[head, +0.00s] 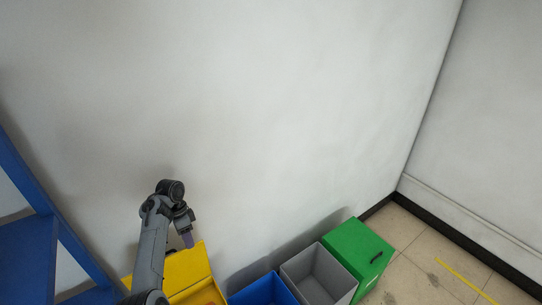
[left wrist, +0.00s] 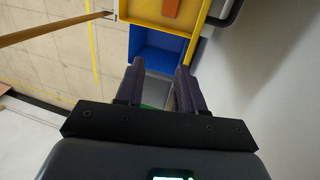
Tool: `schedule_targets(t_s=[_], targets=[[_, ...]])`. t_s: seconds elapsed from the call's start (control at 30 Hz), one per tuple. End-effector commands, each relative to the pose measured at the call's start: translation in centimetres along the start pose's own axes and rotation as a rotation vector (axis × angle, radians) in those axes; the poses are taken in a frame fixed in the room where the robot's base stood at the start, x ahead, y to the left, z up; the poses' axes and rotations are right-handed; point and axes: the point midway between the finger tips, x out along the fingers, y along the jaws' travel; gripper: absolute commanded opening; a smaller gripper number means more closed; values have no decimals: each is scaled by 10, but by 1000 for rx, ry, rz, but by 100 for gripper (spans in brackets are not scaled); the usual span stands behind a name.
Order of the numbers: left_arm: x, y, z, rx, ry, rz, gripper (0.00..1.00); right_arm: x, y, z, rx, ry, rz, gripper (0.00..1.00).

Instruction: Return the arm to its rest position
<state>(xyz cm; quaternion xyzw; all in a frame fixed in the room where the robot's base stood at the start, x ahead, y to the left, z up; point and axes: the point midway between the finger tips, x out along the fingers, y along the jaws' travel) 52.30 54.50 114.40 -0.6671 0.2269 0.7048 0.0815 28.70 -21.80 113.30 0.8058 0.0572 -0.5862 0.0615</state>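My left arm reaches up from the bottom of the head view, and its gripper (head: 187,238) hangs in front of the white wall, above the yellow bin (head: 195,268). In the left wrist view the two dark fingers of the left gripper (left wrist: 158,76) stand apart with nothing between them. Beyond them are the blue bin (left wrist: 155,58) and the yellow bin (left wrist: 199,20). An orange piece (left wrist: 171,7) lies in the yellow bin. My right gripper shows in neither view.
In the head view a blue bin (head: 262,291), a grey bin (head: 302,268) and a green bin (head: 352,246) stand in a row along the wall. A blue frame (head: 45,212) rises at the left. Tiled floor (head: 420,275) is clear at the right.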

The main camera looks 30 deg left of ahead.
Motion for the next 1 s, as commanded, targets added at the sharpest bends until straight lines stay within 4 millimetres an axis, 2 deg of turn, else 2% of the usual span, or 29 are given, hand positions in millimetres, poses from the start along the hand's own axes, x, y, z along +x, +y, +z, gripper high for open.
schedule_targets(t_s=[0.23, 0.37, 0.47, 0.57, 0.67, 0.7, 0.8, 0.9, 1.0], targets=[[0, -7, 37, -71, -86, -161, 38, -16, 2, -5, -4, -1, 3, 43], [11, 11, 52, -112, -133, -314, 38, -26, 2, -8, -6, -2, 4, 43], [26, 49, 51, -133, -123, -415, 38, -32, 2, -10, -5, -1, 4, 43], [42, 102, 48, -135, -76, -482, 38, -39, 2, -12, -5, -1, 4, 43], [55, 166, 47, -133, 2, -505, 38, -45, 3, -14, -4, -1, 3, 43], [58, 193, 48, -134, 39, -501, 38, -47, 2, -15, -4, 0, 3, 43], [60, 259, 52, -144, 129, -465, 38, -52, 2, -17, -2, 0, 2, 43], [56, 313, 59, -165, 206, -413, 38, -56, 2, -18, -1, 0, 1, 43], [47, 353, 65, -192, 268, -360, 38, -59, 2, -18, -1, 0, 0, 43]])
